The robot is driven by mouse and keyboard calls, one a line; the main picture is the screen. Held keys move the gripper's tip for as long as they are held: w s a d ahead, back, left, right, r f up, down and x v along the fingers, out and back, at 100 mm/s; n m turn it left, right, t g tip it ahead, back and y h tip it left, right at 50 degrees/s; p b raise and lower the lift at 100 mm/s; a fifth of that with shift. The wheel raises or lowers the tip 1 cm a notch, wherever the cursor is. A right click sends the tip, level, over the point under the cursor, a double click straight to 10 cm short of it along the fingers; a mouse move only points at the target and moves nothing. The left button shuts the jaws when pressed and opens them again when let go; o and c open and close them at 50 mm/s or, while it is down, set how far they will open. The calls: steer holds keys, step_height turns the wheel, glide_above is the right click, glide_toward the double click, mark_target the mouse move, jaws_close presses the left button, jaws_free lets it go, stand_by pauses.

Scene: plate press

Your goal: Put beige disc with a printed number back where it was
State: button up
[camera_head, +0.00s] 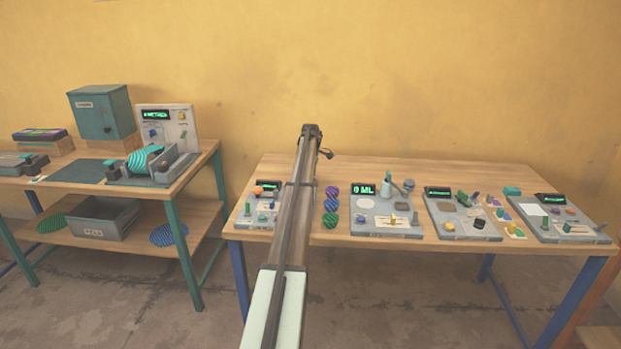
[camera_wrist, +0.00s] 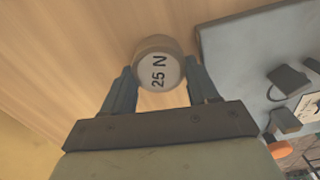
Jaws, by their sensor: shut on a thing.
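In the wrist view, the beige disc (camera_wrist: 158,68) has a pale top face printed "25 N". My gripper (camera_wrist: 160,78) is shut on it, with one dark finger on each side. Light wood grain shows below the disc; I cannot tell whether the disc touches the wood. The grey edge of a device panel (camera_wrist: 240,45) is just to the right of the disc. In the head view, I cannot make out the held disc or the fingers; my arm crosses the middle of the picture and covers part of the right table (camera_head: 420,172).
Several grey devices with green displays stand along the right table, including one left of my arm (camera_head: 256,212) and one right of it (camera_head: 385,228). A left table (camera_head: 205,165) holds more equipment. The right table's back strip is clear.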

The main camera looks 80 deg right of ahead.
steer(key=o, duration=1)
steer(key=shift+f, duration=0.1)
step_height(320, 180, up, 12)
steer(key=shift+r, duration=0.15)
steer(key=shift+o, duration=0.5)
